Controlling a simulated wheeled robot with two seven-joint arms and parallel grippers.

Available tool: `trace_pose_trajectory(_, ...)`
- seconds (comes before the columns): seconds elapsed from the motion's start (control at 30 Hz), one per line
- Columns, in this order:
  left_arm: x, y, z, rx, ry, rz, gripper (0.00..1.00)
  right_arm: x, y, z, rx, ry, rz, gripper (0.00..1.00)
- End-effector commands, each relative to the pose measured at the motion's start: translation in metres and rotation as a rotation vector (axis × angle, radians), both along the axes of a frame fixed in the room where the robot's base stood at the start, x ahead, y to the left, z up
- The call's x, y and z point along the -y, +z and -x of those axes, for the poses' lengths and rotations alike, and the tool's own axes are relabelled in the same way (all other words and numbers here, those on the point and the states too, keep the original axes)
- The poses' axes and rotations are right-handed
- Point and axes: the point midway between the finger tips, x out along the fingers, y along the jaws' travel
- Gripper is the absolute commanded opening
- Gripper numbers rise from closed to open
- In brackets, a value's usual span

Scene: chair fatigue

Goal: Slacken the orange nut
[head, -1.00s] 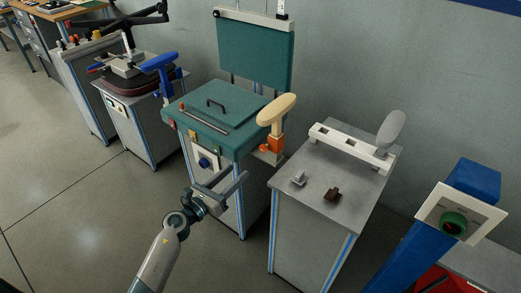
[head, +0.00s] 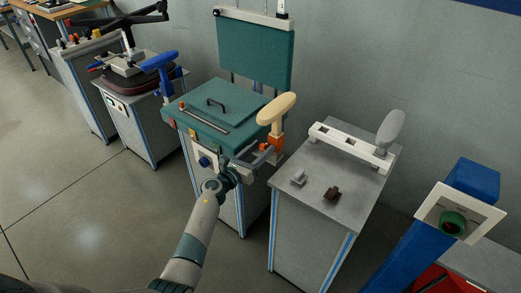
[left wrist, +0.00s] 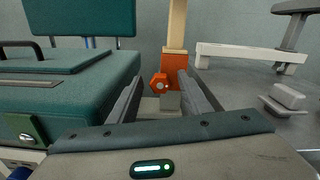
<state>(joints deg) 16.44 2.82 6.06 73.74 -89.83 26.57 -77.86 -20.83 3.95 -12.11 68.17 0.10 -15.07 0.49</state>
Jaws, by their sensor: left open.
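The orange nut (head: 265,147) sits on the orange clamp block (head: 275,141) at the foot of the cream armrest post, at the right front corner of the green chair seat. In the left wrist view the nut (left wrist: 158,84) shows ahead, between the two fingers in the picture, nearer the left one. My left gripper (head: 257,157) is open and close to the nut; the head view partly hides its fingers behind my wrist. I cannot tell whether a finger touches the nut. My right gripper is not in view.
The green seat (head: 217,110) with its black handle is left of the nut. The cream armrest (head: 277,108) rises above it. A grey table (head: 324,172) with a white rail (head: 350,147) and small blocks stands right. A blue post (head: 430,225) stands nearer me.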

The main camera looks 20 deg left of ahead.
Motion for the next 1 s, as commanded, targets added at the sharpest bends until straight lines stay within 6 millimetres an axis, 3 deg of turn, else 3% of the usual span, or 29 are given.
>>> trace_pose_trajectory(0.3, 0.0004, 0.0004, -0.0018, 0.0, 0.0, 0.0, 0.45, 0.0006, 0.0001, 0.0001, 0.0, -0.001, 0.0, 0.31)
trace_pose_trajectory(0.5, 0.0003, 0.0003, -0.0016, 0.0, 0.0, 0.0, 0.03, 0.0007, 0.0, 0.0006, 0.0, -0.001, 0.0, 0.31)
trace_pose_trajectory(1.0, -0.0005, 0.0002, -0.0012, -0.028, 0.0, 0.073, 0.03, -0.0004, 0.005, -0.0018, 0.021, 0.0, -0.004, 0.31)
